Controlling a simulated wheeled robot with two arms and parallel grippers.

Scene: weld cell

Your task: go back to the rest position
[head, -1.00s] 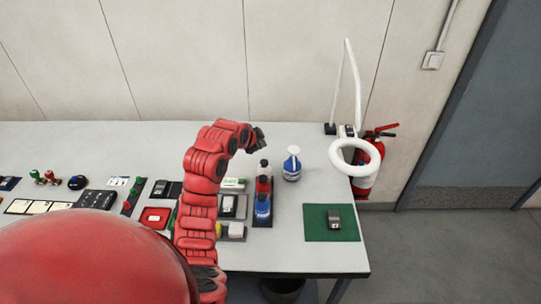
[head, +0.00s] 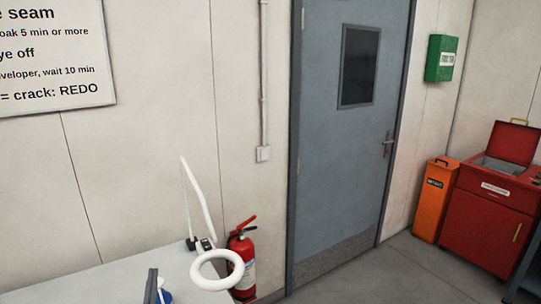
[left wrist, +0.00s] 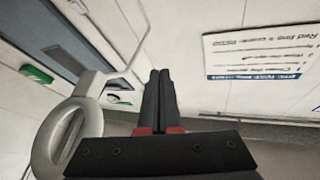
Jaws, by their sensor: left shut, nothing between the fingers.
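My left gripper (left wrist: 158,95) shows in the left wrist view as two dark fingers side by side, closed with nothing between them. In the head view only a dark tip of it (head: 151,286) shows at the bottom edge, over the table. The rest of my left arm is out of the head view. My right gripper is in neither view.
The white ring lamp (head: 217,270) stands on the table (head: 125,280); it also looms close at left in the left wrist view (left wrist: 68,140). A fire extinguisher (head: 242,265), grey door (head: 340,140), orange bin (head: 434,200) and red cabinet (head: 490,215) are further right.

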